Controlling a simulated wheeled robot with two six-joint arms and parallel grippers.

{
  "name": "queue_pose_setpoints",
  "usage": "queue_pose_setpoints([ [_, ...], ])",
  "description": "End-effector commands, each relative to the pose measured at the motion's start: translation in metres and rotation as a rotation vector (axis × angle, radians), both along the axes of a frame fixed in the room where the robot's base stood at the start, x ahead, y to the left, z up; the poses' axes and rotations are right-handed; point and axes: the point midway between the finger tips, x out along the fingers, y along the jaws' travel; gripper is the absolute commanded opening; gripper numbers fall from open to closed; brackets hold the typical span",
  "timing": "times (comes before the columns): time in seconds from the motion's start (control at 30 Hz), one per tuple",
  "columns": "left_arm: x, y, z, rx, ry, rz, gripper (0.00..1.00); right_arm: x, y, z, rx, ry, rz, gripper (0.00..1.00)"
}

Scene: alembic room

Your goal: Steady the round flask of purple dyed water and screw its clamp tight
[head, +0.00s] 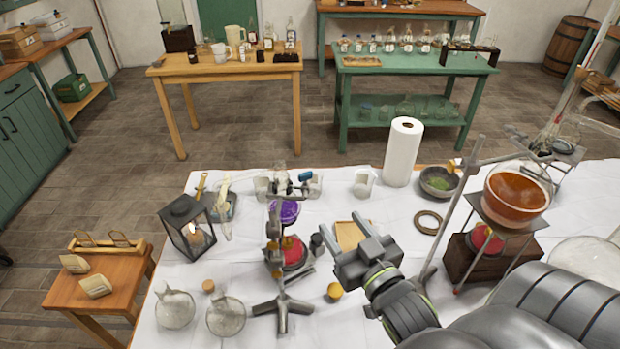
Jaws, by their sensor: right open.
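The round flask of purple dyed water (288,212) is held on a metal stand (282,309) on the white-covered table, above a red round object (294,251). The stand's rod and clamp (272,228) stand in front of it and hide its left part. My right gripper (322,241) comes in from the lower right. It is open and empty, with its fingers toward the stand, to the right of and a little below the flask. It looks apart from the flask, though the depth gap is hard to judge. My left gripper is not in view.
A black lantern (187,228) stands left of the stand, with clear glass flasks (226,317) at front left. A paper towel roll (403,152) stands behind. A small yellow-topped piece (334,291) lies below the gripper.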

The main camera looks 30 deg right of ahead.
Motion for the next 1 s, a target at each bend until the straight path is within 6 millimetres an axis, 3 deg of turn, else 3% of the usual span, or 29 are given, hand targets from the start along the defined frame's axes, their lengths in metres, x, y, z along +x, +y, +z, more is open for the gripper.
queue_pose_setpoints([
  [0.07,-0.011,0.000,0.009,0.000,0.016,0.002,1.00,0.015,-0.002,0.004,-0.001,-0.001,0.002,0.55],
  [0.17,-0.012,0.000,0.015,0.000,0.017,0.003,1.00,0.032,-0.004,0.004,-0.002,-0.002,0.002,0.55],
  [0.43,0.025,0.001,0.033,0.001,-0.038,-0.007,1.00,0.082,-0.012,0.004,-0.001,-0.001,0.001,0.55],
  [0.6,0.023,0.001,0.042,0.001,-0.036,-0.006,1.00,0.112,-0.016,0.004,-0.002,0.000,0.000,0.55],
  [0.8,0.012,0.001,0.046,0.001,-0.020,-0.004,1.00,0.134,-0.019,0.002,0.000,0.000,0.000,0.55],
  [1.0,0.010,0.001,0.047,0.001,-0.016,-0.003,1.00,0.142,-0.020,0.001,-0.001,0.001,0.000,0.55],
])
